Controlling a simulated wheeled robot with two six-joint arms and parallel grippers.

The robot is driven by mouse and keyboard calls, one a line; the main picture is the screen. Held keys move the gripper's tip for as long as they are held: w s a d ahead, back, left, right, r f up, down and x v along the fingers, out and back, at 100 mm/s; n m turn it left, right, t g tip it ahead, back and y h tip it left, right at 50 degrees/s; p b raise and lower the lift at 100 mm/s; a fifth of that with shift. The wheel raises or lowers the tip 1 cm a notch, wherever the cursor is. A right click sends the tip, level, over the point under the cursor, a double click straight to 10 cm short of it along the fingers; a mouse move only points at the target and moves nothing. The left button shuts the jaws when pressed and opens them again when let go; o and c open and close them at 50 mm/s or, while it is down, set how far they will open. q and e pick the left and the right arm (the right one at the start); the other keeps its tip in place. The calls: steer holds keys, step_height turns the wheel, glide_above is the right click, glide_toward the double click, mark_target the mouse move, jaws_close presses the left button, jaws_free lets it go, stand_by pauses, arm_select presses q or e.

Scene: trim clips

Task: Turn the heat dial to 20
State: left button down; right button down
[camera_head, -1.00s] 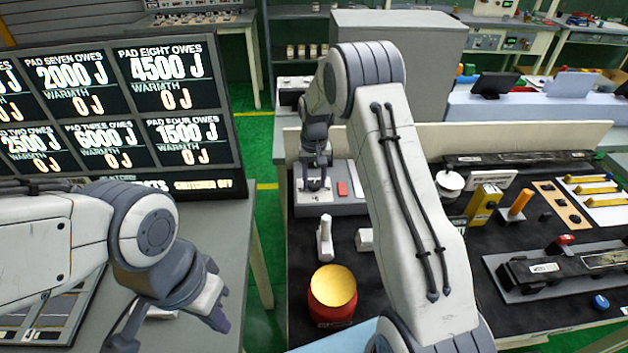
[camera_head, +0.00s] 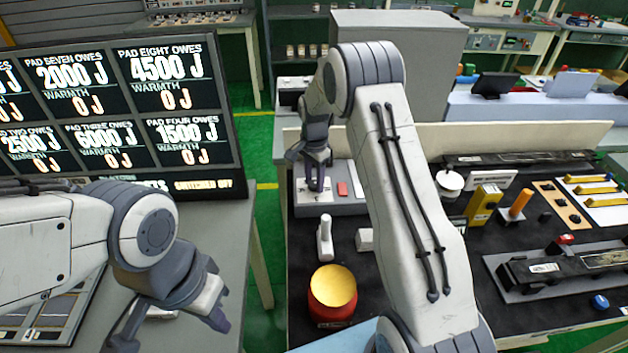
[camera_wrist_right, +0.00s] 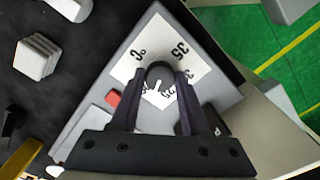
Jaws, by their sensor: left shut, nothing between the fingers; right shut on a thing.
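The heat dial (camera_wrist_right: 160,72) is a dark round knob on a white scale plate (camera_wrist_right: 196,62) fixed to a grey box (camera_head: 345,207). My right gripper (camera_head: 315,184) is shut on the dial, with one finger on each side of it, as the right wrist view also shows (camera_wrist_right: 159,80). A white pointer mark shows on the knob, towards the bottom of that view. A "35" reads clearly on the plate; the figures near the pointer are partly covered or too small to read surely. My left gripper (camera_head: 216,312) is shut and empty at the lower left.
A red button (camera_wrist_right: 113,97) sits beside the plate. A white handle-like piece (camera_head: 325,238) and a red pot with a yellow top (camera_head: 332,292) stand nearer on the dark bench. A display board (camera_head: 150,110) stands at left. My right arm hides the middle of the bench.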

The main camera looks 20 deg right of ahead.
mark_target(314, 183)
steer(key=shift+w+r+m, duration=0.1)
steer(key=shift+m, duration=2.1)
steer(key=shift+c, duration=1.9)
jaws_free()
step_height(314, 183, up, 10)
steer(key=b, duration=0.2)
steer(key=shift+r, duration=0.2)
